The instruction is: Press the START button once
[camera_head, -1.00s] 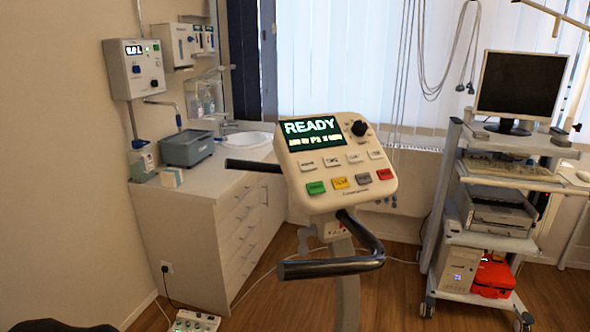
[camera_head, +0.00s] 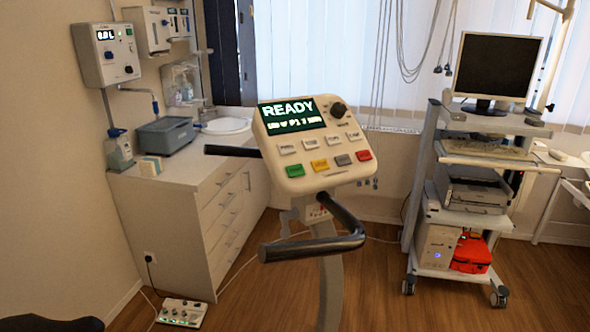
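The exercise bike's cream console (camera_head: 345,173) stands upright in the middle of the view, tilted toward me. Its screen (camera_head: 291,114) reads READY, with a smaller line below that I cannot read clearly. The bottom row has a green button (camera_head: 295,171), a yellow button (camera_head: 320,166), a grey button (camera_head: 343,160) and a red button (camera_head: 364,155). Several pale buttons sit above them. The button labels are too small to read, so I cannot tell which says START. A black knob (camera_head: 338,110) is at the upper right. Neither gripper is in view.
Black handlebars (camera_head: 312,247) stick out in front of and left of the console. A white drawer cabinet (camera_head: 180,205) with a sink stands left. A wheeled cart (camera_head: 420,180) with a monitor (camera_head: 497,66) stands right. A small control box (camera_head: 181,313) lies on the floor.

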